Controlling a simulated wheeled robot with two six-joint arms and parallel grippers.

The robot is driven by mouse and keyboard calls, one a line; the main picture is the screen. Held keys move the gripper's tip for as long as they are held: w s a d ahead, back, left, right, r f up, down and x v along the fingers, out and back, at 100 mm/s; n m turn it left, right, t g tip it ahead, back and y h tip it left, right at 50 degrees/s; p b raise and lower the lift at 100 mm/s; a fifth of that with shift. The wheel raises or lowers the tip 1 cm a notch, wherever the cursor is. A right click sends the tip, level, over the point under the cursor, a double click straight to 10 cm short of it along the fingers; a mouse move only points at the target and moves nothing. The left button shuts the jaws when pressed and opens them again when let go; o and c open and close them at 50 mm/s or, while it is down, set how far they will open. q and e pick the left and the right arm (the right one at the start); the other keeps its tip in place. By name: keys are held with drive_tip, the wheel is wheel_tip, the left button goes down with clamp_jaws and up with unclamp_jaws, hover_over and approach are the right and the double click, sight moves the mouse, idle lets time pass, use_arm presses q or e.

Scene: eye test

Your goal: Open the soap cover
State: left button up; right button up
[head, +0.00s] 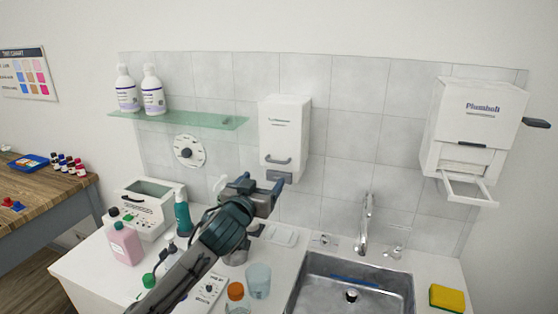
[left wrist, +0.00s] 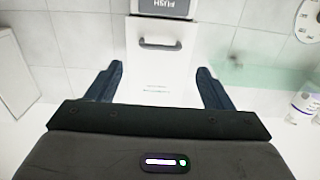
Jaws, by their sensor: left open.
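The white soap dispenser (head: 286,125) hangs on the tiled wall, its front cover looking closed. A dark bar handle (head: 277,161) is low on the cover, above a grey push plate (head: 279,177). My left gripper (head: 262,188) is open and empty, just below and in front of the dispenser in the head view. In the left wrist view, where the dispenser appears upside down, the handle (left wrist: 160,45) and cover (left wrist: 160,78) lie between the two spread fingers, apart from them. My right gripper does not show.
A white Plumbolt dispenser (head: 478,115) with a side lever hangs at right. A glass shelf (head: 190,121) with two bottles is at left. Bottles and a glass cup (head: 258,280) crowd the counter under my arm; the steel sink (head: 315,280) and faucet (head: 364,225) are right.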

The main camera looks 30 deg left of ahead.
use_arm(q)
drive_tip(key=p+x, duration=0.3)
drive_tip(key=x, duration=0.6)
drive_tip(key=shift+w+r, duration=0.15)
drive_tip(key=shift+w, duration=0.15)
drive_tip(key=shift+c, duration=0.2)
drive_tip(key=c, duration=1)
drive_tip(key=shift+p, duration=0.3)
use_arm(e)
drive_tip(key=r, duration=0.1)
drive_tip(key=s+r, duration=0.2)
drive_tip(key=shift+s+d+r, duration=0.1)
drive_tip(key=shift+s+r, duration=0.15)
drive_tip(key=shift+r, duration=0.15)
